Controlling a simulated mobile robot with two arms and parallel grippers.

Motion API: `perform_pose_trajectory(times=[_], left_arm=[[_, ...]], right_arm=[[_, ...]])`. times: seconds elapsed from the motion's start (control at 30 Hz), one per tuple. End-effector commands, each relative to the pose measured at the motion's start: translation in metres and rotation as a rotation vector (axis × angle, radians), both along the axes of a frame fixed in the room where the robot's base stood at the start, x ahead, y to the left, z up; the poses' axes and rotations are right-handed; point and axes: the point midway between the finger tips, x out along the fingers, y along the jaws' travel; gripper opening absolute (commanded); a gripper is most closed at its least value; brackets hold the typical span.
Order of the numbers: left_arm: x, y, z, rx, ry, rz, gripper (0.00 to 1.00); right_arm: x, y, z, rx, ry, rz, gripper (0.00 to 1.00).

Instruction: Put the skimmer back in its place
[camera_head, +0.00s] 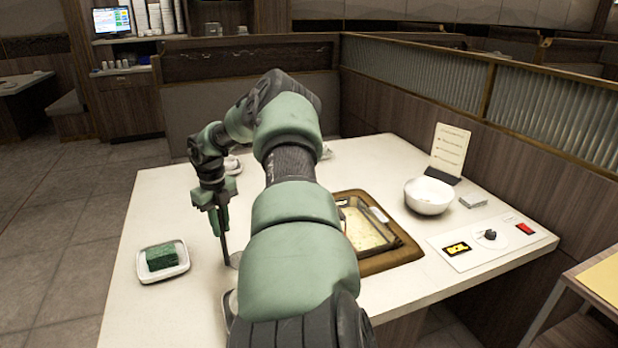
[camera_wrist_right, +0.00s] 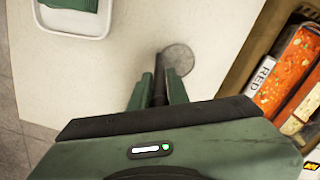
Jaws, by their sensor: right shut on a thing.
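The skimmer has a thin dark handle and a round grey mesh disc. My right gripper (camera_head: 219,222) is shut on its handle, above the left part of the white table. In the head view the skimmer (camera_head: 225,246) hangs down from the fingers. In the right wrist view the skimmer's disc (camera_wrist_right: 178,60) shows just beyond the fingertips (camera_wrist_right: 158,92), over bare table; I cannot tell whether it touches. My right arm hides the middle of the table in the head view. My left gripper is out of view.
A brown-framed pot well (camera_head: 405,246) lies right of my arm; its red broth (camera_wrist_right: 290,70) shows in the wrist view. A white dish (camera_head: 178,270) with a green sponge (camera_head: 161,257) sits left. A white bowl (camera_head: 429,199), menu card (camera_head: 449,150) and control panel (camera_head: 465,257) stand right.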

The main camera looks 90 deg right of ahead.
Motion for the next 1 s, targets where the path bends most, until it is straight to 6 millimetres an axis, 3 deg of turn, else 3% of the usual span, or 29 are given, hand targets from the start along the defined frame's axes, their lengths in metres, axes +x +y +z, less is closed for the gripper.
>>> perform_pose_trajectory(times=[0.27, 0.3, 0.4, 0.63, 0.77, 1.0], left_arm=[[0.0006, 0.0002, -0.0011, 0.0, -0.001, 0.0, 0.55], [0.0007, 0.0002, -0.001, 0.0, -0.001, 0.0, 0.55], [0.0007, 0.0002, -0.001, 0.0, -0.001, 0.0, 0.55], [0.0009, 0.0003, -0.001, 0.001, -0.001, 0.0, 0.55], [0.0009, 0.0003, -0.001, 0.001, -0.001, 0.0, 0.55], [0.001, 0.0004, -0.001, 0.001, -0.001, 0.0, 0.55]], right_arm=[[0.0002, 0.0, -0.0011, -0.001, -0.001, 0.0, 0.0], [0.0002, 0.0, -0.0011, -0.001, -0.001, 0.0, 0.19], [0.0001, 0.0, -0.0012, 0.0, 0.0, 0.0, 0.42], [0.0001, 0.0001, -0.0013, 0.0, 0.0, 0.0, 0.42], [-0.0001, 0.0002, -0.0015, 0.001, 0.001, 0.0, 0.78], [-0.0001, 0.0001, -0.0014, 0.0, 0.0, 0.0, 0.78]])
